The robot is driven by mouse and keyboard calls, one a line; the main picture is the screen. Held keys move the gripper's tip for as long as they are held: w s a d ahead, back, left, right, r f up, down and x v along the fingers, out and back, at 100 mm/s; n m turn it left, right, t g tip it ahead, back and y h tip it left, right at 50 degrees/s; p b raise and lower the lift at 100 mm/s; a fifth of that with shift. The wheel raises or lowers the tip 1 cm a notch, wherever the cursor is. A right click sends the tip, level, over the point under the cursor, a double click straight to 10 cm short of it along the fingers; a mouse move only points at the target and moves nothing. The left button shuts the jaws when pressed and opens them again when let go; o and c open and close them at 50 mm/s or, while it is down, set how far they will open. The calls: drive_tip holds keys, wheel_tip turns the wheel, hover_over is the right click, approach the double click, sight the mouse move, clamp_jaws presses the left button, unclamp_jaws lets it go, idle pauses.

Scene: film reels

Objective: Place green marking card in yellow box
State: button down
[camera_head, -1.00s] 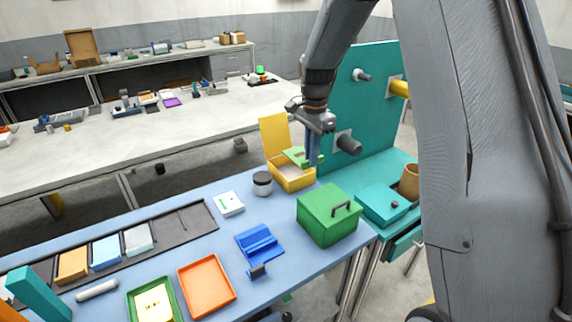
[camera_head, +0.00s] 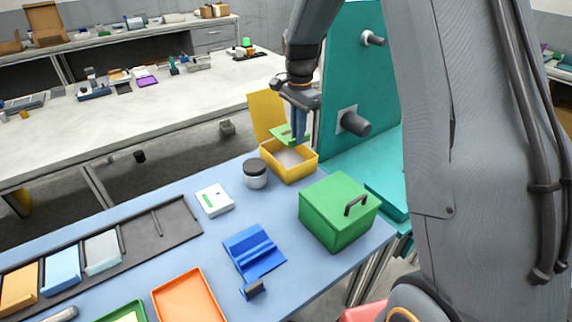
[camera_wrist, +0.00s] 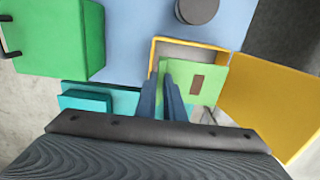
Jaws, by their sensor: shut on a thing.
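The green marking card (camera_head: 283,133) is held by my gripper (camera_head: 299,140), above the yellow box (camera_head: 291,172). The box stands at the far edge of the blue table with its lid (camera_head: 265,115) raised. In the wrist view my gripper (camera_wrist: 172,112) is shut on the green card (camera_wrist: 205,85), which has a small brown patch. The card covers much of the yellow box's opening (camera_wrist: 155,52) there, and the open lid (camera_wrist: 268,95) is to the right. How far the card is above the box floor is hard to tell.
A green box with a handle (camera_head: 335,208) stands in front of the yellow box. A dark-lidded jar (camera_head: 255,174) is left of it. A teal panel with a dark knob (camera_head: 352,122) stands behind right. A blue holder (camera_head: 252,250) and white box (camera_head: 214,201) lie nearer.

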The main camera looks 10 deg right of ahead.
drive_tip(key=shift+w+f, duration=0.45)
drive_tip(key=shift+f, duration=0.3)
wheel_tip(320, 180, down, 10)
drive_tip(key=shift+r+p, duration=0.15)
drive_tip(key=shift+p, duration=0.95)
